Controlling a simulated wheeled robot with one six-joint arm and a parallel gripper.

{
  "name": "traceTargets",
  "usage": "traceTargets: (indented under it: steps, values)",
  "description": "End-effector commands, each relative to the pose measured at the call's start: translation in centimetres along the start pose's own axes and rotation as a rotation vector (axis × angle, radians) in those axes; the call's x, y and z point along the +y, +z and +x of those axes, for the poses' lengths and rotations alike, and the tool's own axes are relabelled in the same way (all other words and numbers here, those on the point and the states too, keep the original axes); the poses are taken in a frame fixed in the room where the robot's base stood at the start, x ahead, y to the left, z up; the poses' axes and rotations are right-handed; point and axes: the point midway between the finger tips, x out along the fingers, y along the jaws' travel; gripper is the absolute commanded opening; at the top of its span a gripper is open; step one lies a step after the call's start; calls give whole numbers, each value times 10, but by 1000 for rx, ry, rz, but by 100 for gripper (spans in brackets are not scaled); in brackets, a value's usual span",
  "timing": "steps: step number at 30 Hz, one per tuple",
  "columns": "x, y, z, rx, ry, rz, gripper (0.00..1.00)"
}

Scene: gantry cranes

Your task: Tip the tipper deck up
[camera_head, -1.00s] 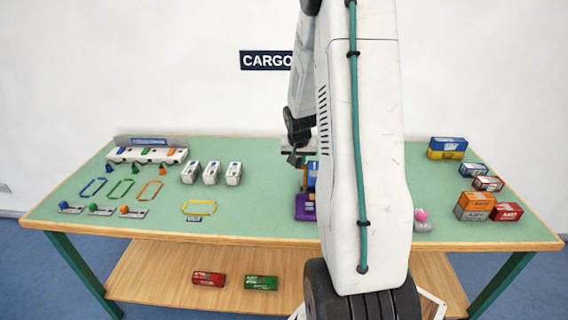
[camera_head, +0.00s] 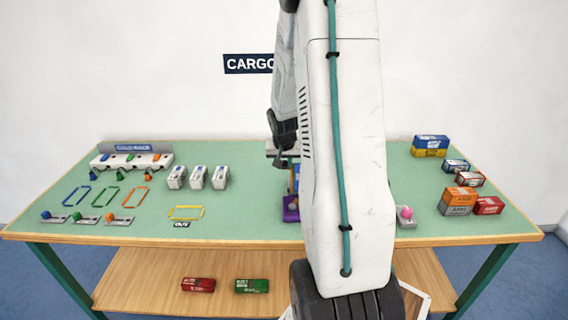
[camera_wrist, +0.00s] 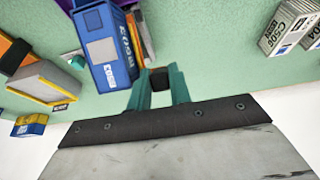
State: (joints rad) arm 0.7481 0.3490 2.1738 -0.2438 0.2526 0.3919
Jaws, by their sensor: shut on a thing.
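My gripper (camera_wrist: 160,88) shows in the wrist view with its two teal fingers close on a small dark block (camera_wrist: 159,78), perhaps a handle. A blue container (camera_wrist: 106,47) lies just beyond and left of the fingers, with an orange part beside it. In the head view the blue container (camera_head: 297,172) shows in a sliver left of my arm, above a purple part (camera_head: 291,207), perhaps of the tipper. My arm hides most of it and the gripper's fingertips. I cannot tell the deck's tilt.
White containers (camera_head: 198,177) stand left of my arm. Coloured frames (camera_head: 105,196) and a rack (camera_head: 132,160) lie further left. Stacked containers (camera_head: 460,200) stand at the right. A pink knob (camera_head: 404,212) is near the front edge. Red and green boxes (camera_head: 252,286) lie on the shelf below.

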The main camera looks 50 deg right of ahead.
Motion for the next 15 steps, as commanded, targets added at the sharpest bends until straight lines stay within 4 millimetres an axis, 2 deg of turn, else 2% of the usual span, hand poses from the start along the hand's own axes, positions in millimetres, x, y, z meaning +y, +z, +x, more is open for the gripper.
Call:
traceTargets:
  steps: [1,6,7,8,15]
  values:
    - [1,7,3,-17,4,-1,0]
    - [1,7,3,-17,4,-1,0]
    - [1,7,3,-18,4,-1,25]
    - [1,7,3,-18,4,-1,29]
    - [0,4,2,-9,2,-1,29]
